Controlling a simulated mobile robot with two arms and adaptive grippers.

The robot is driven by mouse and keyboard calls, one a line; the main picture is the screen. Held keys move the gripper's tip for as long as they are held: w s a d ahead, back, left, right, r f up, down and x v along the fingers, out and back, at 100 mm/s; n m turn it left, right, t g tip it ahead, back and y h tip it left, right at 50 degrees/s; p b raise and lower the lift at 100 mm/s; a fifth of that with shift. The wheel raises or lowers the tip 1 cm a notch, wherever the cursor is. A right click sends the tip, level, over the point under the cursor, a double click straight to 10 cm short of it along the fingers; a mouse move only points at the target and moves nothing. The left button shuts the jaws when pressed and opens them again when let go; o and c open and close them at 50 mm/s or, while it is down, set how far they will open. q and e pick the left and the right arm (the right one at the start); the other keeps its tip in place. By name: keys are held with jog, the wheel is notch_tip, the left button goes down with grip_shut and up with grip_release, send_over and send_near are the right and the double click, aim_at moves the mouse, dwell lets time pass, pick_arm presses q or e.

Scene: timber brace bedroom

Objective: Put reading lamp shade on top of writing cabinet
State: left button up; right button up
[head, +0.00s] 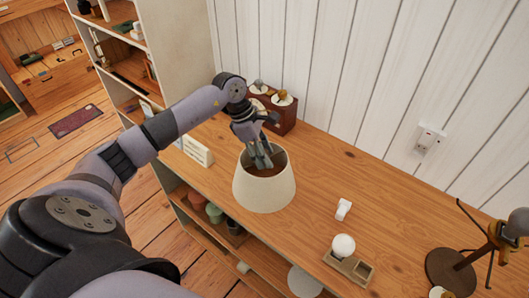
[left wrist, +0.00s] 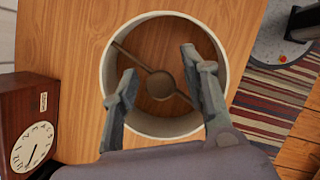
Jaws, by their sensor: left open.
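The cream reading lamp shade (head: 264,188) stands upright on a wooden top with open shelves below (head: 320,170). I cannot tell whether this unit is the writing cabinet. My left gripper (head: 264,160) points down at the shade's open upper end, fingers apart and empty. In the left wrist view the shade (left wrist: 107,75) shows from above as a round ring, with a thin crossbar and round hub inside. The open fingers of the left gripper (left wrist: 158,62) appear within the ring's outline; contact with the rim cannot be told. My right gripper is not in view.
A dark brown clock box (head: 283,117) stands behind the shade by the white plank wall; it also shows in the left wrist view (left wrist: 28,100). A small white item (head: 343,209), a wooden holder with a white ball (head: 350,267) and a dark lamp base (head: 450,272) stand right.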

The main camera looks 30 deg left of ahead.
pick_arm(q)
jog(key=shift+r, duration=0.1)
jog(key=shift+a+r, duration=0.15)
jog(key=shift+r, duration=0.1)
jog(key=b+v, duration=0.2)
jog(key=v, duration=0.9)
jog(key=shift+r, duration=0.2)
